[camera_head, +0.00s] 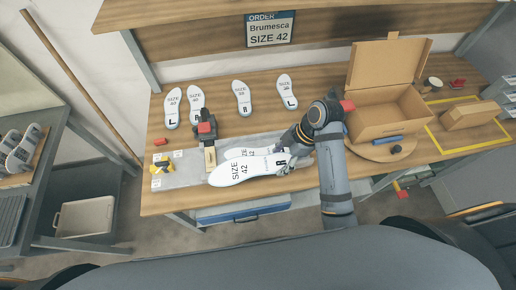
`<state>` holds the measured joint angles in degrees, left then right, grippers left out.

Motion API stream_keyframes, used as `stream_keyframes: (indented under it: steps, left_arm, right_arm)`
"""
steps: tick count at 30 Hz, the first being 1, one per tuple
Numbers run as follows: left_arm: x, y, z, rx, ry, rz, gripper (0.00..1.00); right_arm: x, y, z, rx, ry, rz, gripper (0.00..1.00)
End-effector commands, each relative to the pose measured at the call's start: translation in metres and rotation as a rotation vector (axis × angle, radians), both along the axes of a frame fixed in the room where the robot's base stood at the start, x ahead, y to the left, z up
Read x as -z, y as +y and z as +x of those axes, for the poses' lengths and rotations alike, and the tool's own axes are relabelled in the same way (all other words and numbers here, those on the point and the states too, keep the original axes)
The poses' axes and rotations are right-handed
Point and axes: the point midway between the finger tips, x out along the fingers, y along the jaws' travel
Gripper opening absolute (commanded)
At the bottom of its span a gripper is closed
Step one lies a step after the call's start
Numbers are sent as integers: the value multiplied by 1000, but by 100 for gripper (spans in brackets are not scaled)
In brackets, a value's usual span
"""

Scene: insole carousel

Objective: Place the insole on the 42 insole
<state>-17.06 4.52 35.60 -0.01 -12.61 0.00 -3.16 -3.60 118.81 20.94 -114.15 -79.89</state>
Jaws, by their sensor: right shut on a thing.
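A white insole marked SIZE 42 (240,172) with a letter R is held at its right end by my right gripper (286,164), which is shut on it. Another pale insole (245,153) shows just behind it, mostly hidden by the held one. The held insole overlaps it in the picture; I cannot tell whether they touch. My left gripper is not in view.
A red and black device (207,130) stands left of the held insole. An open cardboard box (385,110) stands on a round board at right. A sign (270,30) reads Brumesca SIZE 42.

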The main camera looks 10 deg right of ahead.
Motion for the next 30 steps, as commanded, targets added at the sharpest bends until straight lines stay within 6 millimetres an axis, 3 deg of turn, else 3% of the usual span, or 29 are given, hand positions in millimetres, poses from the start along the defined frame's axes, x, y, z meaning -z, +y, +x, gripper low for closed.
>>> stream_keyframes:
  steps: [4, 7, 17, 19, 22, 30]
  left_arm:
    - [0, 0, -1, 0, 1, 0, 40]
    - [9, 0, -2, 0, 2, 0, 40]
    - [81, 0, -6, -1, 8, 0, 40]
    - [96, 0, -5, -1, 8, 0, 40]
    - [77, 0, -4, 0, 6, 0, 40]
    - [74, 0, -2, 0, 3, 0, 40]
  right_arm:
    - [-2, 0, -6, -35, -2, -1, 34]
    - [6, -2, 3, -34, -2, -4, 34]
    - [52, -26, 89, -29, -4, -3, 34]
    - [70, -29, 99, -27, -2, -3, 34]
    - [73, -32, 113, -27, 3, -1, 34]
    - [93, -36, 127, -29, -1, -1, 34]
